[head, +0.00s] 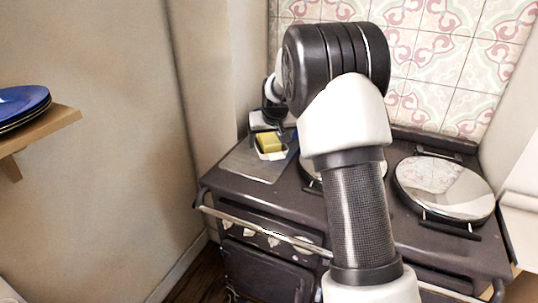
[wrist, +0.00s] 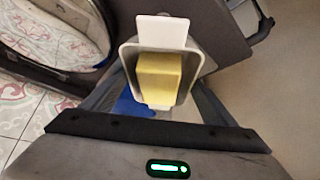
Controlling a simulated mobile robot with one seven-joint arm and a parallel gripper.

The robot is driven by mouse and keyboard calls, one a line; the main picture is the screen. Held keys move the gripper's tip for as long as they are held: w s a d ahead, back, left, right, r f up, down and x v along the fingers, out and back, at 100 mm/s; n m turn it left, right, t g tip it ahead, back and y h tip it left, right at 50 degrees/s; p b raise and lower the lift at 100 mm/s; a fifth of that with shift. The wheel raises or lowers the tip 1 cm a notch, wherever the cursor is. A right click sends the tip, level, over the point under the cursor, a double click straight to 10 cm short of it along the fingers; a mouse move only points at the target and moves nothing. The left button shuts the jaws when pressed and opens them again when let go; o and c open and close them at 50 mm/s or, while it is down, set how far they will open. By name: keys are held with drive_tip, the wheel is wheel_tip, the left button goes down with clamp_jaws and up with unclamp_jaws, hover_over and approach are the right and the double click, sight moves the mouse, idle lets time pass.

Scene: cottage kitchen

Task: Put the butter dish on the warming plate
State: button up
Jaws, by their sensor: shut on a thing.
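The butter dish (head: 272,157) is a small pale dish with a yellow block of butter in it. In the head view it is at the left rear of the range, by the warming plate (head: 245,166), a flat grey metal plate. My gripper (head: 266,124) is at the dish, partly hidden behind my arm. In the wrist view the dish (wrist: 192,72) lies between the fingers of my gripper (wrist: 160,72), which is shut on it. The grey plate (wrist: 215,30) shows beyond the dish. I cannot tell whether the dish touches the plate or hangs above it.
A round shiny hob lid (head: 445,188) is at the right of the range; another lid is mostly behind my arm. Something blue (wrist: 130,106) shows beneath the gripper. A tiled wall (head: 440,75) closes the back. Blue plates (head: 22,102) sit on a shelf at left.

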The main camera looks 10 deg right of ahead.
drive_tip(key=b, duration=0.4)
hover_over(262, 166)
wheel_tip(262, 166, down, 3)
drive_tip(key=shift+d+r+n, duration=0.1)
drive_tip(key=shift+n, duration=0.2)
drive_tip(key=shift+w+f, duration=0.1)
drive_tip(key=shift+f, duration=0.15)
wheel_tip(262, 166, down, 9)
drive_tip(key=shift+f, duration=0.2)
drive_tip(key=shift+c, duration=0.2)
drive_tip(key=o, duration=1.5)
drive_tip(key=shift+f, duration=0.15)
